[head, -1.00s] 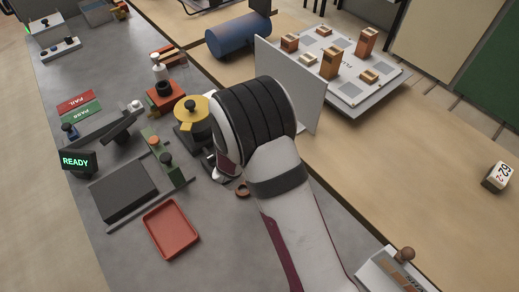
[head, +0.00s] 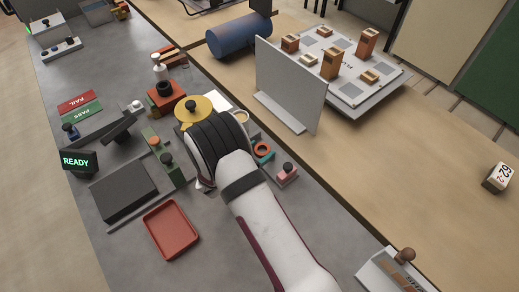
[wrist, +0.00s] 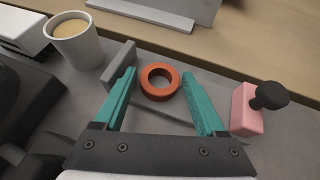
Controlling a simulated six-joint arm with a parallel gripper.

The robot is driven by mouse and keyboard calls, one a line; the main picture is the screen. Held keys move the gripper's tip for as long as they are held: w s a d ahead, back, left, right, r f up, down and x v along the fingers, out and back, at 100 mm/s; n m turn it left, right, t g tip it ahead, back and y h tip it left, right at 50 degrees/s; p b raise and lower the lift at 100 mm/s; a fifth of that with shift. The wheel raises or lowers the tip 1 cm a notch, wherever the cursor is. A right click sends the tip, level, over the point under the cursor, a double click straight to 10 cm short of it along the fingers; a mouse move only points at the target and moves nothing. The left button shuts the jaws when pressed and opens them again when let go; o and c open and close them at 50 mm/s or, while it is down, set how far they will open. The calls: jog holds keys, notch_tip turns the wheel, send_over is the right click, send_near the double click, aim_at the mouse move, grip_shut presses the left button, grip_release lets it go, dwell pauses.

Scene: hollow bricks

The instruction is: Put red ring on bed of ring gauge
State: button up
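The red ring (wrist: 160,82) lies flat in the wrist view, between the two teal fingers of my gripper (wrist: 159,74), with a gap on each side. It also shows in the head view (head: 263,149), just right of my wrist. The ring gauge appears as a grey bed (wrist: 187,112) with an upright grey stop (wrist: 119,66) on the left and a pink block (wrist: 247,112) with a black knob on the right. The ring appears to rest on the bed between stop and block; exact contact underneath cannot be told. My gripper is open around the ring.
A cup (wrist: 76,42) stands left of the gauge. A grey upright panel (head: 290,88) stands behind the gauge. A red tray (head: 171,228) sits on the front left.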

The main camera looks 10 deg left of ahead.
jog(key=shift+s+a+r, duration=0.1)
jog(key=shift+s+r, duration=0.05)
jog(key=shift+r, duration=0.15)
jog(key=v, duration=1.1)
jog(key=shift+s+r, duration=0.1)
jog(key=shift+s, duration=0.2)
jog(key=s+d+r+m+g+h, duration=0.1)
jog(key=s+d+r+m+g, duration=0.45)
jog(key=d+m, duration=0.5)
jog(key=s+d+r+m+g+h, duration=0.1)
jog(key=s+d+r+m+g, duration=0.45)
jog(key=d+m, duration=0.5)
jog(key=s+a+r+m+y, duration=0.2)
jog(key=s+m+y, duration=0.2)
jog(key=s+m, duration=0.2)
jog(key=s+a+r+m+y, duration=0.2)
jog(key=s+m+y, duration=0.3)
jog(key=s+m, duration=0.2)
jog(key=shift+s+m+y, duration=0.3)
jog(key=shift+m, duration=0.7)
